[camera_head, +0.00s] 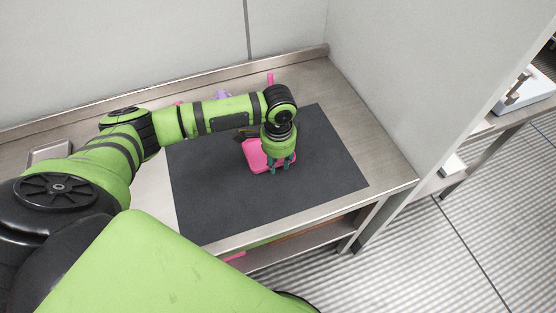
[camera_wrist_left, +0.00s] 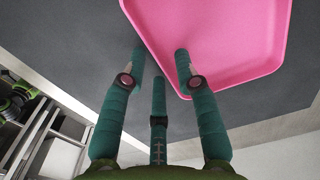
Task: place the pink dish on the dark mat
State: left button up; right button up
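The pink dish (camera_head: 256,157) appears at the middle of the dark mat (camera_head: 325,165), partly hidden by my left gripper (camera_head: 280,163). I cannot tell whether the dish rests flat on the mat. In the left wrist view the dish (camera_wrist_left: 220,35) fills the upper right, over the dark mat (camera_wrist_left: 75,35). My left gripper (camera_wrist_left: 158,58) has its teal fingers spread at the dish's near corner. One fingertip overlaps the dish, and the others are just outside its edge. No firm grip shows. My right gripper is not in view.
A purple item (camera_head: 222,95) and a pink upright item (camera_head: 270,78) stand behind my left arm, partly hidden. A small metal tray (camera_head: 50,150) lies at the counter's left. A wall bounds the right side. The mat's right and front parts are clear.

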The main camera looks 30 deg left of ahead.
pick_arm(q)
notch_tip(320, 180, up, 12)
jog(key=b, duration=0.2)
jog(key=shift+s+d, duration=0.1)
dwell(0.3)
